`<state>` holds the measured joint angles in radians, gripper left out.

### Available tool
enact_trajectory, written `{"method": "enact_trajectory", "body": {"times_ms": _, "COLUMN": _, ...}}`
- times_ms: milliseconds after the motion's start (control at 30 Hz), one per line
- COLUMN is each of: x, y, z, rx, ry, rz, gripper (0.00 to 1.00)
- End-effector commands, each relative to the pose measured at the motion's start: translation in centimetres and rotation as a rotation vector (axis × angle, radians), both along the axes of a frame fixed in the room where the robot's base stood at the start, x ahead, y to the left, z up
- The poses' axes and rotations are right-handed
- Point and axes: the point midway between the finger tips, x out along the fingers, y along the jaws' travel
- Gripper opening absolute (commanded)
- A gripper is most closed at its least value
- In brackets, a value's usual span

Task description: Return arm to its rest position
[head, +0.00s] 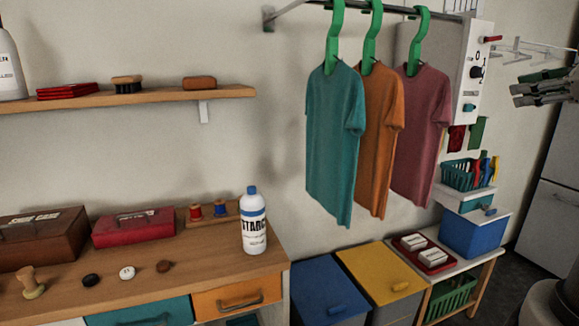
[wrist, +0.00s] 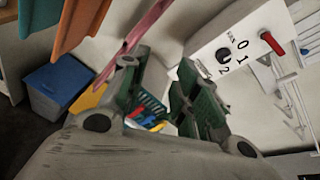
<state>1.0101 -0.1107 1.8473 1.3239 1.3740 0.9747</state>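My gripper (head: 522,93) shows at the right edge of the head view, in the air to the right of the white control box (head: 474,75). Much of my arm is outside that view. In the wrist view my gripper (wrist: 156,82) has its two green-padded fingers spread apart, with nothing held between them. The teal basket (wrist: 152,105) with coloured pegs shows through the gap, in the background.
Teal, orange and pink shirts (head: 335,140) hang from a rail left of my gripper. A white wall rack (head: 525,48) is close by. The teal basket (head: 462,174) stands below. A white cabinet (head: 550,225) stands at the right.

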Motion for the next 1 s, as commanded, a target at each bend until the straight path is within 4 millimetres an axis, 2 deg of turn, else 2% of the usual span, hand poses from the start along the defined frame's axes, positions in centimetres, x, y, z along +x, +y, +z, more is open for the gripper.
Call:
{"method": "enact_trajectory", "body": {"times_ms": 133, "x": -2.8, "y": 0.4, "z": -5.5, "rx": -0.251, "ry": 0.102, "rz": 0.062, "gripper": 0.31}}
{"method": "enact_trajectory", "body": {"times_ms": 267, "x": -6.6, "y": 2.6, "z": -11.1, "rx": -0.572, "ry": 0.211, "rz": 0.246, "gripper": 0.31}}
{"method": "enact_trajectory", "body": {"times_ms": 367, "x": -11.0, "y": 5.3, "z": -15.7, "rx": -0.917, "ry": 0.28, "rz": 0.536, "gripper": 0.31}}
{"method": "enact_trajectory", "body": {"times_ms": 400, "x": -12.9, "y": 6.4, "z": -17.2, "rx": -1.069, "ry": 0.291, "rz": 0.687, "gripper": 0.31}}
{"method": "enact_trajectory", "body": {"times_ms": 500, "x": -16.5, "y": 8.0, "z": -19.6, "rx": -1.396, "ry": 0.268, "rz": 1.037, "gripper": 0.31}}
{"method": "enact_trajectory", "body": {"times_ms": 600, "x": -18.6, "y": 9.4, "z": -20.7, "rx": -1.639, "ry": 0.201, "rz": 1.308, "gripper": 0.31}}
{"method": "enact_trajectory", "body": {"times_ms": 700, "x": -19.4, "y": 11.1, "z": -21.1, "rx": -1.778, "ry": 0.121, "rz": 1.453, "gripper": 0.31}}
{"method": "enact_trajectory", "body": {"times_ms": 833, "x": -19.3, "y": 13.8, "z": -20.8, "rx": -1.862, "ry": -0.016, "rz": 1.519, "gripper": 0.31}}
{"method": "enact_trajectory", "body": {"times_ms": 1000, "x": -18.7, "y": 15.5, "z": -20.3, "rx": -1.898, "ry": -0.103, "rz": 1.548, "gripper": 0.31}}
